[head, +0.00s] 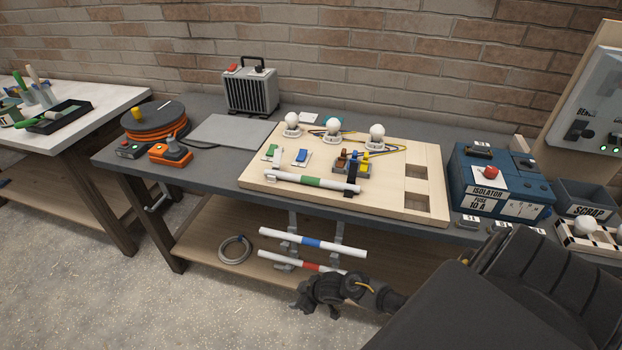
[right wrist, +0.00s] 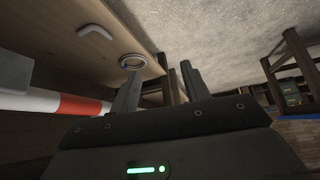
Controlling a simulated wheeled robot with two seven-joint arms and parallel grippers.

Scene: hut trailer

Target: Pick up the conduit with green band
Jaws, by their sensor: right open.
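The conduit with green band (head: 312,181) is a white tube lying along the front of the pale wooden board (head: 410,208) on the bench. Its left end is by an upright light clip and its right end by a dark clip. My right gripper (head: 318,296) is open and empty, below the bench top and in front of the lower shelf, well apart from this conduit. In the right wrist view, its two fingers (right wrist: 160,88) stand apart with nothing between them. The green-banded conduit does not show there. My left gripper is not in view.
A blue-banded conduit (head: 312,243) and a red-banded conduit (head: 301,262) sit on brackets below the bench front; the red band also shows in the right wrist view (right wrist: 80,107). Bulbs (head: 377,131) stand behind on the board. The isolator box (head: 500,185) is right.

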